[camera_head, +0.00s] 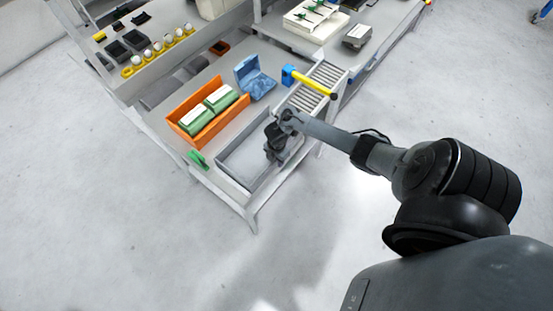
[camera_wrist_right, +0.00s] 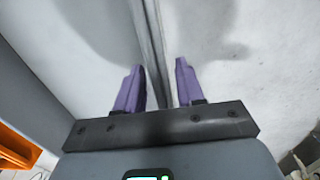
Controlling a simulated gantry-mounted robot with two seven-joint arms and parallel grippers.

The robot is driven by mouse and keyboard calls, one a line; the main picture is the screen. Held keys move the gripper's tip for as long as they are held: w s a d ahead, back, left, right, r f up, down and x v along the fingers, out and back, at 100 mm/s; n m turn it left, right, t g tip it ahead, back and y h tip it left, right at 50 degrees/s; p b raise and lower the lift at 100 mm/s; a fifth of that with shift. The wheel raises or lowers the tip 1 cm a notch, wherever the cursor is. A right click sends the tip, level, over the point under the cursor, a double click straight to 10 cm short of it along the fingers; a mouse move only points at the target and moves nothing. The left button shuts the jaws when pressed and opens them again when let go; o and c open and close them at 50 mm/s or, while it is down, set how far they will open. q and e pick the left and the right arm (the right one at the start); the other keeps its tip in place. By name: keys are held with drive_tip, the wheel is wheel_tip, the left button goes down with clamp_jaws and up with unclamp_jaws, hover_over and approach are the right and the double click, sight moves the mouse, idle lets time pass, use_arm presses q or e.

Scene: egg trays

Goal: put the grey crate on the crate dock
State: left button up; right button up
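The grey crate (camera_head: 242,161) sits on the near end of the table, looks empty and has a pale inside floor. My right gripper (camera_head: 274,153) is over the crate's right side. In the right wrist view, its two purple fingers (camera_wrist_right: 158,72) are apart, with a thin grey crate wall (camera_wrist_right: 152,40) running between them; neither finger clearly touches it. The crate dock cannot be surely told; a roller section (camera_head: 318,82) lies on the table beyond the crate. My left gripper is not in view.
An orange crate (camera_head: 208,134) with green-and-white cartons stands behind the grey crate. A blue open box (camera_head: 254,80) is farther back. A yellow bar with a blue block (camera_head: 290,76) crosses by the rollers. A green item (camera_head: 198,159) lies at the table's left edge.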

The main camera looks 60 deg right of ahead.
wheel_tip(320, 180, up, 11)
drive_tip(key=p, duration=0.4)
drive_tip(key=shift+r+p, duration=0.3)
drive_tip(key=shift+w+a+r, duration=0.1)
drive_tip(key=shift+a, duration=0.3)
drive_tip(key=s+a+r+m+t, duration=0.15)
drive_tip(key=a+m+t, duration=0.25)
drive_tip(key=a, duration=1.3)
drive_tip(key=s+a+r+m, duration=0.6)
drive_tip(key=s+r+m, duration=0.3)
drive_tip(key=r, duration=0.4)
drive_tip(key=shift+s+m, duration=0.4)
drive_tip(key=shift+s, duration=0.2)
